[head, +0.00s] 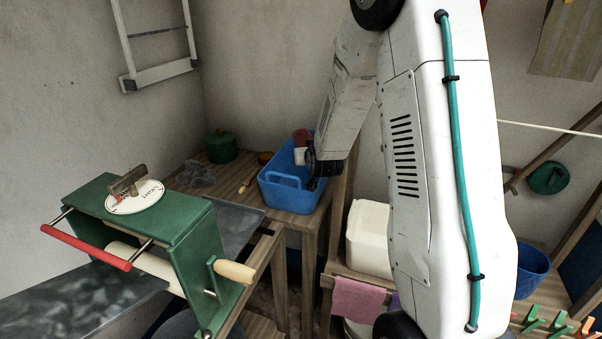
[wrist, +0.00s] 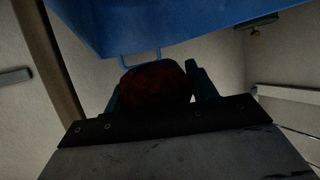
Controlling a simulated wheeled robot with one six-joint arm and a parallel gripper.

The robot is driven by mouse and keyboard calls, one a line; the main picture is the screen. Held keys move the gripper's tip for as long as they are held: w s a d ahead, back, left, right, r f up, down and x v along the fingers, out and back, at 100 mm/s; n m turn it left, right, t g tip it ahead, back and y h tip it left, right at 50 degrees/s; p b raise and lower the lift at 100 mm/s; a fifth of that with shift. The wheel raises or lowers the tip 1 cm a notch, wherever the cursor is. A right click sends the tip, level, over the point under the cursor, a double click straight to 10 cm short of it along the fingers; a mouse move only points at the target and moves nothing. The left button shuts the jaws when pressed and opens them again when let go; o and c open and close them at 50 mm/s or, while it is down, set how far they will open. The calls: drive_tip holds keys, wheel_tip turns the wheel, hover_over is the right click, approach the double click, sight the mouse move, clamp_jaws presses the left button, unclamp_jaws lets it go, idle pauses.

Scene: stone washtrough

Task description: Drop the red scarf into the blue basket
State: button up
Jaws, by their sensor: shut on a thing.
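The blue basket (head: 288,194) stands on a wooden bench in the corner in the head view. A blue body with a loop handle, which looks like the basket, fills the top of the wrist view (wrist: 170,25). My gripper (head: 313,174) is at the basket's right side in the head view, partly hidden by my arm. In the wrist view my gripper (wrist: 155,78) is shut on a dark red bundle, the red scarf (wrist: 152,88), between its two fingers. The scarf is in deep shadow, and I cannot tell whether it touches the basket.
A green pot (head: 221,147) and a grey cloth (head: 196,174) are left of the basket. A green mangle (head: 150,230) stands in the left foreground. A white canister (head: 369,238) and a pink cloth (head: 357,299) are below right. A red-brown object (head: 302,136) shows behind the basket.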

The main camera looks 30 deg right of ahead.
drive_tip(key=o, duration=1.2)
drive_tip(key=shift+o, duration=0.2)
